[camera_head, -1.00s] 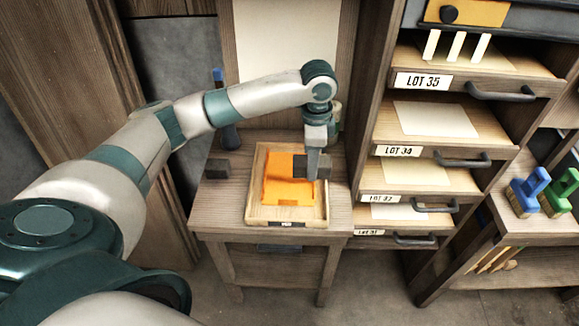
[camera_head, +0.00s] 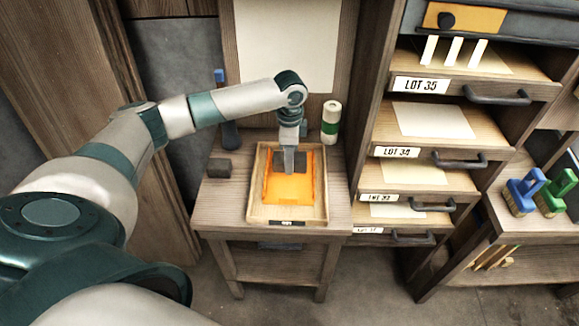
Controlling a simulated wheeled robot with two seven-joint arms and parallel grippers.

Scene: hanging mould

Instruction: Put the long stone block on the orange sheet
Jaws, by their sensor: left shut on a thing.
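The orange sheet (camera_head: 289,190) lies in a shallow wooden tray (camera_head: 255,212) on the small table. My left gripper (camera_head: 289,170) points down over the back part of the sheet. It is shut on a long dark grey stone block (camera_head: 305,160), whose ends show on both sides of the fingers. I cannot tell whether the block touches the sheet or is just above it. My right gripper is not in view.
A small dark block (camera_head: 219,168) sits on the table left of the tray. A white and green cylinder (camera_head: 330,122) stands behind the tray at right. A drawer cabinet (camera_head: 483,94) with pulled-out shelves stands close on the right.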

